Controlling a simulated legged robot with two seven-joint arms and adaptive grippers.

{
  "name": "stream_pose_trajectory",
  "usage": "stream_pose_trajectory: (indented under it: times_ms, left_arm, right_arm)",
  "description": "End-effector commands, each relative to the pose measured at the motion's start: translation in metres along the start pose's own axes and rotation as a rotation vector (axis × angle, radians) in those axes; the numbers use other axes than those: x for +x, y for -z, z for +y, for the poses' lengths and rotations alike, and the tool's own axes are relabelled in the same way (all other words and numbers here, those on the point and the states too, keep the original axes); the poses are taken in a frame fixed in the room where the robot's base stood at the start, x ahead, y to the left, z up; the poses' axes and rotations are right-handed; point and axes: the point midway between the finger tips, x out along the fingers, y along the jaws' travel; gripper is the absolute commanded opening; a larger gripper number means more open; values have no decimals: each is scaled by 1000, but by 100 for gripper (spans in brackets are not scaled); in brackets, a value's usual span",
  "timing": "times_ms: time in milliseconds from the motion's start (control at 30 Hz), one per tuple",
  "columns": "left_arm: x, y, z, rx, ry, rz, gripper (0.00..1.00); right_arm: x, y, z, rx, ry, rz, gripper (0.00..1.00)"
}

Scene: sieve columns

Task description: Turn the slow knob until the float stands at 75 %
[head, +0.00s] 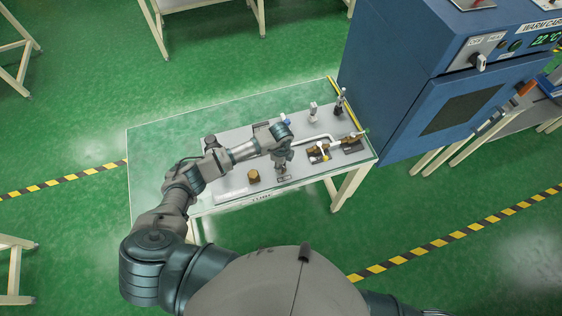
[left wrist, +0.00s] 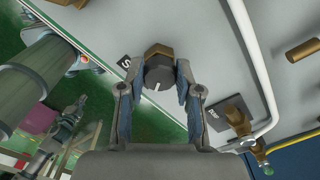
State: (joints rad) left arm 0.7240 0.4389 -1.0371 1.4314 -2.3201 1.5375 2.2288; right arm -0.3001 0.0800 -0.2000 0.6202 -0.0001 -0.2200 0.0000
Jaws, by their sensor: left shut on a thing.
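A dark round knob (left wrist: 159,76) with a white pointer line sits in front of a brown hexagonal brass body (left wrist: 157,51) in the left wrist view. A label (left wrist: 125,62) beside it shows an "S"; the rest is hidden. My left gripper (left wrist: 158,87) has a finger on each side of the knob and is shut on it. In the head view my left gripper (head: 282,165) is over the front of the panel (head: 225,185), and its hand hides the knob. I cannot make out the float or its reading. My right gripper is not in view.
A brass fitting (head: 253,176) stands left of the gripper. Brass valves (head: 318,153) and a white pipe (head: 318,138) lie to its right, with small upright parts (head: 313,110) behind. A blue cabinet (head: 410,75) borders the table (head: 150,150) at right. The table's left end is clear.

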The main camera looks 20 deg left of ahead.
Motion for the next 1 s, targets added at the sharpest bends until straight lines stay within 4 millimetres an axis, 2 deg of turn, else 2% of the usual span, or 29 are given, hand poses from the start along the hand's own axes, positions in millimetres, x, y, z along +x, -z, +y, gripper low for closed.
stream_pose_trajectory:
  times_ms: [33, 400, 933, 967, 1000]
  left_arm:
    - [-6, -2, -5, -36, 13, -2, 0]
    - [-5, -2, -4, -188, 14, -2, 0]
    - [-5, -2, -4, -211, 15, -2, 0]
    - [-5, -2, -4, -211, 15, -2, 36]
    - [-5, -2, -4, -211, 14, -2, 46]
  right_arm:
    - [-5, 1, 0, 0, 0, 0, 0]
    - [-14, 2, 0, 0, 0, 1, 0]
    - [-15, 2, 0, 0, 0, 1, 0]
    - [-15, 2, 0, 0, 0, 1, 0]
    - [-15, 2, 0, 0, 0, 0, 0]
